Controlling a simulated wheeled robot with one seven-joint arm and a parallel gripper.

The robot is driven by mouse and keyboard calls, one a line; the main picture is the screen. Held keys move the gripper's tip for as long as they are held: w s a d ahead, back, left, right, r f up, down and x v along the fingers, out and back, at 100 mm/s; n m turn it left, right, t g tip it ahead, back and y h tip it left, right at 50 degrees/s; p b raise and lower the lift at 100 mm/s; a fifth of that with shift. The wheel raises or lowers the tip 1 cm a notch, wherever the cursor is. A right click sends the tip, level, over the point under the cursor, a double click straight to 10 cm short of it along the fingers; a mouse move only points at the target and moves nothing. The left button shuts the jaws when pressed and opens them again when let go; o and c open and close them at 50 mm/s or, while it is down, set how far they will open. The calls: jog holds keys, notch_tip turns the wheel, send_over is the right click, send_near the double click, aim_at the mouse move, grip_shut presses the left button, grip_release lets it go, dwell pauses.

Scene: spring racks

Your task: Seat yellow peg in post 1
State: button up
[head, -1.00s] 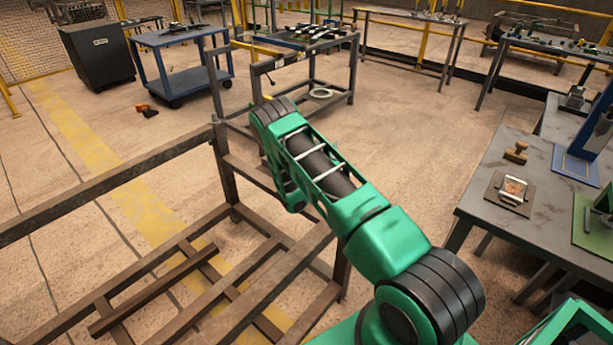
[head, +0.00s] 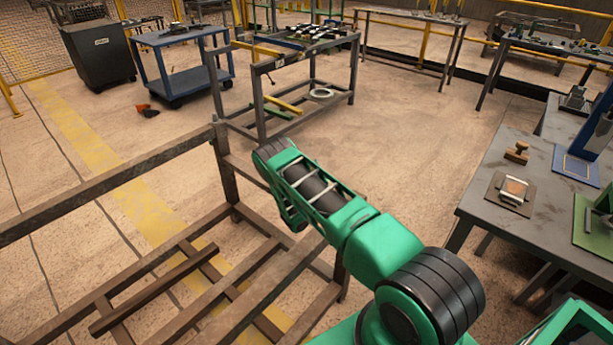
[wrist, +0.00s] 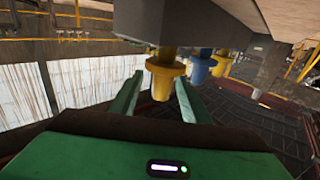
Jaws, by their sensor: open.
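In the wrist view, a yellow peg (wrist: 163,76) with a wider collar hangs down from a dark grey block (wrist: 190,22). My gripper (wrist: 160,82) has its two green fingers apart, one on each side of this peg. I cannot tell whether either finger touches it. A blue peg (wrist: 198,68) and a second yellow peg (wrist: 222,64) hang in a row behind it to the right. In the head view my green arm reaches over the brown rack, and my gripper is not visible there. I cannot make out post 1.
In the head view, a brown metal frame (head: 110,188) fills the lower left, close to my arm. A grey workbench (head: 480,205) with small fixtures stands at the right. A blue cart (head: 183,68) and a metal table (head: 308,60) stand behind.

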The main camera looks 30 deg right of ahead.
jog(key=shift+x, duration=1.65)
jog(key=shift+a, duration=0.1)
jog(key=shift+c, duration=0.4)
grip_shut()
